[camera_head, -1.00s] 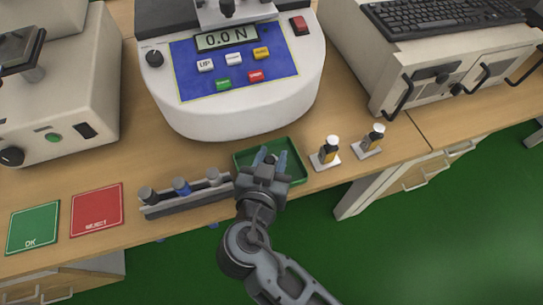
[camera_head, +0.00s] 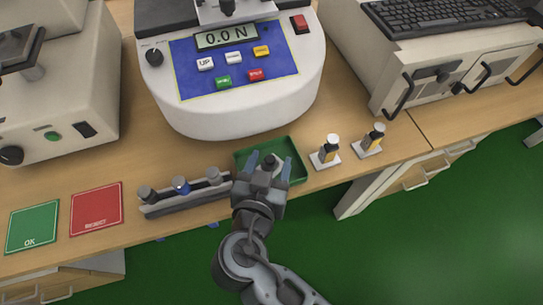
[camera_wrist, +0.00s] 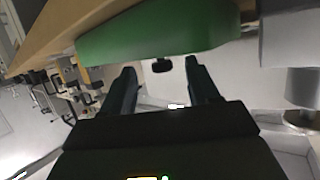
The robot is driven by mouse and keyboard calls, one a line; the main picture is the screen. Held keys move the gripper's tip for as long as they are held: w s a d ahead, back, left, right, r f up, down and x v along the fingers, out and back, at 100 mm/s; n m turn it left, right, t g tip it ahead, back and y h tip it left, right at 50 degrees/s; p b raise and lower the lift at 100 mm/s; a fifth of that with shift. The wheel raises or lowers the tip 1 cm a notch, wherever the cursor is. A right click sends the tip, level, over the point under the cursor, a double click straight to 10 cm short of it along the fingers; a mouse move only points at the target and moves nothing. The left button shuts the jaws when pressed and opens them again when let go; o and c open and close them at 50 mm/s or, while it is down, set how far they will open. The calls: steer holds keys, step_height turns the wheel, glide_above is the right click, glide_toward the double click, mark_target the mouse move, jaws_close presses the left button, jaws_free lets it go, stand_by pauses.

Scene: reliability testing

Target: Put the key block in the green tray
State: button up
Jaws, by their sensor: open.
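The green tray (camera_head: 296,164) lies near the front edge of the bench, and its green side also shows at the top of the wrist view (camera_wrist: 160,40). My gripper (camera_head: 268,160) is over the tray's left part with its fingers spread. A small dark, knob-like piece (camera_head: 271,161) shows between the fingertips, inside the tray's outline. In the wrist view a dark piece (camera_wrist: 162,65) shows between the two apart fingers, touching neither. It may be the key block, but I cannot tell for sure. The gripper's body hides part of the tray.
Two small pieces on white bases, a near one (camera_head: 326,152) and a far one (camera_head: 370,141), stand right of the tray. A grey rack (camera_head: 190,203) with capped pieces stands left. Red (camera_head: 97,208) and green (camera_head: 33,228) mats lie further left. A force tester (camera_head: 235,110) stands behind.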

steer(key=v, duration=1)
steer(key=shift+b, duration=0.45)
steer(key=s+d+f+n+g+y, duration=0.35)
steer(key=s+d+f, duration=0.4)
steer(key=d, duration=0.45)
steer(key=s+d+r+t, duration=0.5)
steer(key=s+d+r, duration=0.6)
steer(key=r, duration=0.4)
steer(key=shift+s+d, duration=0.2)
steer(key=shift+s, duration=0.45)
